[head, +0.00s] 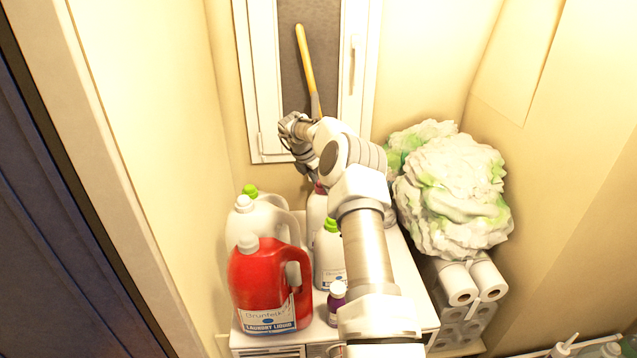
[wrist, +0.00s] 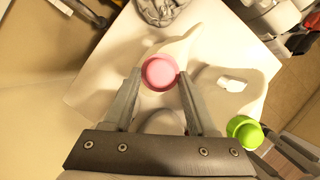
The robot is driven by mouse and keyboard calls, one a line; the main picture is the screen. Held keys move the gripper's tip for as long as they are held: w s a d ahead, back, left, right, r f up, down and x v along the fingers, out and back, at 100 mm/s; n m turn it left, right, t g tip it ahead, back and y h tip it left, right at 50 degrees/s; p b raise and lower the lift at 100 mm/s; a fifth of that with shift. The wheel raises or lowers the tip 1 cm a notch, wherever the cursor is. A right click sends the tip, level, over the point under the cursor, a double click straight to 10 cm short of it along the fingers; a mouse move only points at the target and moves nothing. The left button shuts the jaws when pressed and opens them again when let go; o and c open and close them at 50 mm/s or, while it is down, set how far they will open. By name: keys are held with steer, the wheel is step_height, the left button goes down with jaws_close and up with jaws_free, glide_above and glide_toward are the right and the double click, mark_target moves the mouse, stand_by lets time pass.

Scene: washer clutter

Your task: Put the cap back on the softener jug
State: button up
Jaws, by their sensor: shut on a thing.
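My gripper (wrist: 159,80) is shut on a pink cap (wrist: 159,71), which sits between the two fingertips in the wrist view. A pale jug (wrist: 178,48) with a handle lies directly below the cap. I cannot tell whether the cap touches its neck. In the head view this jug (head: 316,212) stands at the back of the white top, partly hidden by my arm and the jug in front. A little of the pink cap (head: 320,188) shows above it. No label on this jug is visible.
A red laundry liquid jug (head: 262,285) and pale jugs stand at left. A green-capped jug (head: 329,262) stands close in front; its cap (wrist: 245,131) shows at right in the wrist view. A small purple bottle (head: 336,303) is at the front. Paper rolls (head: 460,285) are at right.

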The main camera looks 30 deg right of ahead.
steer(key=shift+f+m+g, duration=0.1)
steer(key=shift+m+g, duration=0.2)
steer(key=shift+m, duration=0.4)
steer(key=o, duration=1.4)
steer(key=shift+c, duration=1)
steer(key=n+t, duration=0.1)
steer(key=n, duration=0.3)
steer(key=shift+s+t+y, duration=0.1)
steer(key=shift+t+y, duration=0.2)
steer(key=shift+t, duration=0.1)
steer(key=n+t, duration=0.1)
steer(key=n, duration=0.2)
steer(key=n+y, duration=0.1)
steer(key=n, duration=0.2)
steer(key=shift+t, duration=0.4)
steer(key=shift+a, duration=0.1)
steer(key=c, duration=1.3)
